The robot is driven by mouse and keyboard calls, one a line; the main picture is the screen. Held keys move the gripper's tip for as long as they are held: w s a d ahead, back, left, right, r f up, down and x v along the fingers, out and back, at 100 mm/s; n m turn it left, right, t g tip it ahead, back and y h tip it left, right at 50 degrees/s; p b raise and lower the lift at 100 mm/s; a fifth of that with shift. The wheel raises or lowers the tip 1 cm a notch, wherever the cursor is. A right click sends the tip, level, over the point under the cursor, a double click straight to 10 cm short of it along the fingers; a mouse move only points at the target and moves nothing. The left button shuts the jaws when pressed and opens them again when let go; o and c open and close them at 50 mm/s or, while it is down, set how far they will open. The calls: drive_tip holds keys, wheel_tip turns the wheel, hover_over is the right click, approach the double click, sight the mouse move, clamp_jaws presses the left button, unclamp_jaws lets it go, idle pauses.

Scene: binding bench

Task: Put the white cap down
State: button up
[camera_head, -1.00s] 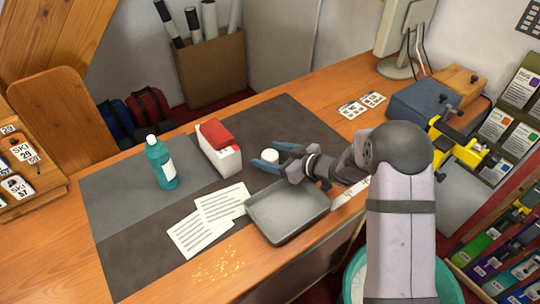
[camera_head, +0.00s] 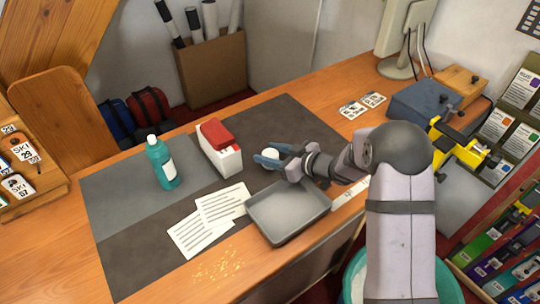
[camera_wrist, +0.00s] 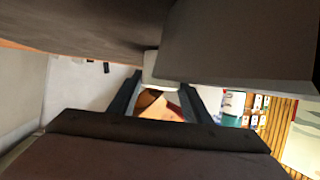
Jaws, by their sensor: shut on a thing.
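The white cap (camera_head: 270,153) is small and round, above or on the dark mat (camera_head: 285,115), behind the grey tray. My gripper (camera_head: 267,158) is shut on it, one blue finger on each side. In the wrist view the cap (camera_wrist: 150,69) shows as a pale block between the two dark fingertips (camera_wrist: 157,84). Its lower part is hidden by the fingers in the head view. I cannot tell whether it touches the mat.
The grey tray (camera_head: 252,230) lies just in front of my gripper. A white box with a red top (camera_head: 219,158) stands to the left. Bare mat lies behind the cap.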

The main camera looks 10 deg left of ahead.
sight(270, 153)
wheel_tip(270, 153, up, 10)
drive_tip(key=shift+f+b, duration=0.25)
drive_tip(key=shift+b, duration=0.3)
drive_tip(key=shift+b, duration=0.9)
drive_tip(key=shift+b, duration=0.4)
drive_tip(key=shift+r+b, duration=0.35)
drive_tip(key=shift+r, duration=0.05)
drive_tip(key=shift+f, duration=5)
drive_tip(key=shift+f, duration=0.1)
drive_tip(key=shift+f, duration=0.35)
drive_tip(key=o, duration=1.1)
